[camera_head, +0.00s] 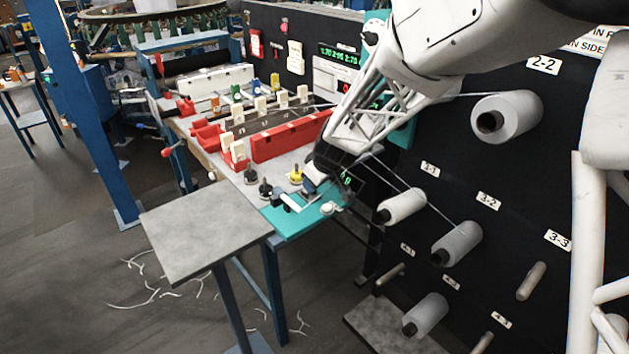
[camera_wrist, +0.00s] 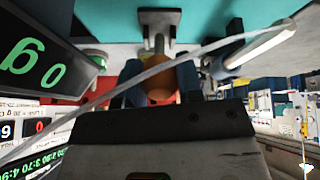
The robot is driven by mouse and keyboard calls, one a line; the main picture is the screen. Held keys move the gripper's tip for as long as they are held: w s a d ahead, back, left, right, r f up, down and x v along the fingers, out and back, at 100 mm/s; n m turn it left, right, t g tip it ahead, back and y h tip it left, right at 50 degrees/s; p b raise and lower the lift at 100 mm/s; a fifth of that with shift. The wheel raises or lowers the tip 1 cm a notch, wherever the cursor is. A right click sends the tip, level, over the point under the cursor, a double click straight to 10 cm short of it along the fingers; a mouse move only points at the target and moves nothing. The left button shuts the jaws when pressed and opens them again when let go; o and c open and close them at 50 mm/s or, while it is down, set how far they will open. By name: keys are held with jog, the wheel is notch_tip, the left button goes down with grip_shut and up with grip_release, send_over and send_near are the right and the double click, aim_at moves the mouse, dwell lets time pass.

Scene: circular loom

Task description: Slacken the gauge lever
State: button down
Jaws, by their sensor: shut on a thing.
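The teal gauge plate (camera_head: 290,228) is at the near right corner of the bench. My gripper (camera_head: 311,184) is low over it, and its fingers largely hide what they hold. In the wrist view, my gripper (camera_wrist: 159,80) has dark blue fingers on both sides of an orange-brown knob, which I take to be the gauge lever (camera_wrist: 158,90). It is shut on that knob. A grey metal bracket (camera_wrist: 157,28) stands just beyond it on the teal surface. A pale thread (camera_wrist: 190,58) crosses the wrist view in front of the knob. The lever's angle cannot be told.
A green-lit display (camera_wrist: 32,65) reading 0 g is close at the left of the wrist view. A pale rod (camera_wrist: 262,48) is at the right. White spools (camera_head: 402,206) with threads hang on the black panel. A red block (camera_head: 290,138) stands behind on the bench. A bare grey shelf (camera_head: 205,225) is at the front.

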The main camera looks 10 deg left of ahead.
jog(key=c, duration=0.8)
grip_release()
jog(key=shift+r, duration=0.1)
jog(key=v, duration=0.7)
jog(key=shift+s+d+r, duration=0.15)
jog(key=shift+s+r, duration=0.05)
jog(key=shift+r, duration=0.05)
